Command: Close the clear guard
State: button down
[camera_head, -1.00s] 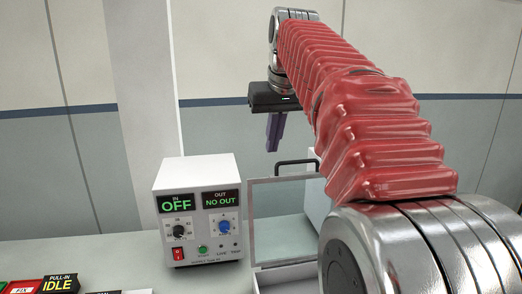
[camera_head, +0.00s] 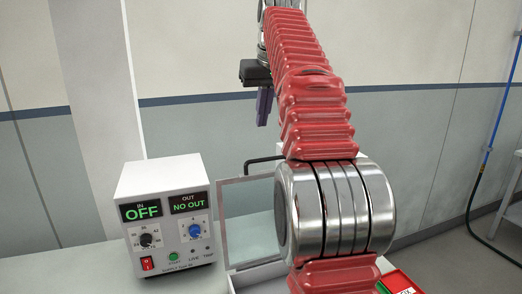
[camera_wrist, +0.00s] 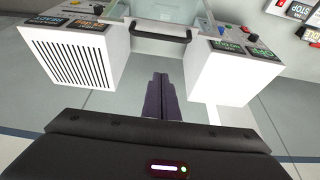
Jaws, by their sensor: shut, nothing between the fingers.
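The clear guard (camera_head: 250,222) is a see-through panel in a grey frame. In the head view it stands raised, nearly upright, at the back of a light tray-like base (camera_head: 258,276), partly hidden by my arm. Its black bar handle (camera_head: 262,160) is at the top edge. The handle (camera_wrist: 160,34) and part of the guard (camera_wrist: 165,12) also show in the wrist view. My gripper (camera_head: 264,120) is shut and empty, above and behind the guard. In the wrist view its dark purple fingers (camera_wrist: 160,76) point toward the handle, with a visible gap.
A white power supply (camera_head: 167,215) reading OFF and NO OUT stands left of the guard. A vented white box (camera_wrist: 72,62) stands on the guard's other side in the wrist view. A red panel (camera_head: 400,282) is at the lower right. A blue hose (camera_head: 490,140) hangs at the far right.

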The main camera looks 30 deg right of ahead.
jog(key=a+x, duration=0.1)
jog(key=x, duration=0.9)
jog(key=shift+s, duration=2)
jog(key=shift+a, duration=0.15)
